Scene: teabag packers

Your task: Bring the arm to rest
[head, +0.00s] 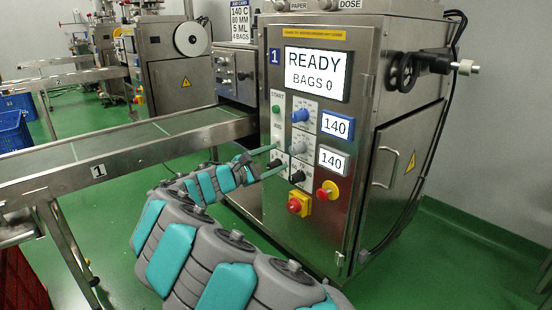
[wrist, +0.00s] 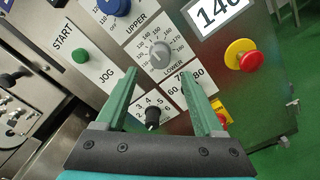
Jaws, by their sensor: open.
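My arm reaches from the bottom of the head view towards the front panel of packing machine 1 (head: 270,190). My gripper (head: 279,161) is open with its green fingers pointing at the panel. In the wrist view the two fingers (wrist: 160,76) are apart. The grey LOWER dial (wrist: 160,54) shows just beyond the fingertips, and a small black knob (wrist: 152,115) shows between the fingers. Nothing is visibly held. I cannot tell whether a finger touches the panel. The screen (head: 318,73) reads READY, BAGS 0. Both small displays (head: 337,125) read 140.
A conveyor (head: 120,155) runs left from the machine beside my arm. A red mushroom button (head: 327,190) and a red-yellow switch (head: 298,203) sit low on the panel. A handwheel (head: 405,72) sticks out at right. Blue crates (head: 12,135) stand far left. Green floor is clear at right.

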